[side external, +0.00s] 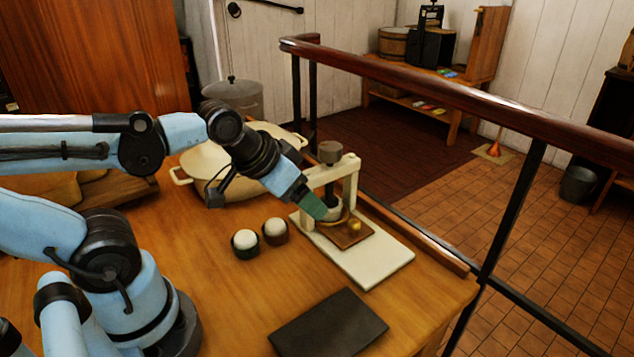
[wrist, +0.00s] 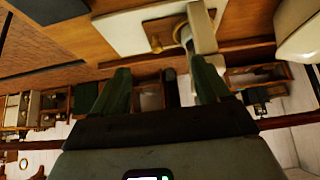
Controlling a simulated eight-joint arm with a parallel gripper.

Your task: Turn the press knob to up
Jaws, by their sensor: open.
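The press stands near the table's right edge in the side view, with a cream frame (side external: 351,185) on a pale base (side external: 375,265). A dark cylinder (side external: 330,152) tops the frame, and a small brass knob (side external: 355,225) sits low over a brown plate (side external: 340,237). I cannot tell which is the press knob. My gripper (side external: 314,206), with green fingers, is at the press's left side, close to the frame; contact is unclear. In the wrist view my gripper (wrist: 160,74) has its fingers apart with nothing held; the pale base (wrist: 125,30) and brass part (wrist: 155,45) show beyond.
Two dark cups with white balls (side external: 245,243) (side external: 275,231) stand left of the press. A dark flat slab (side external: 328,322) lies at the front. A large cream pot (side external: 205,165) is behind my arm. A wooden rail (side external: 420,82) runs beyond the table.

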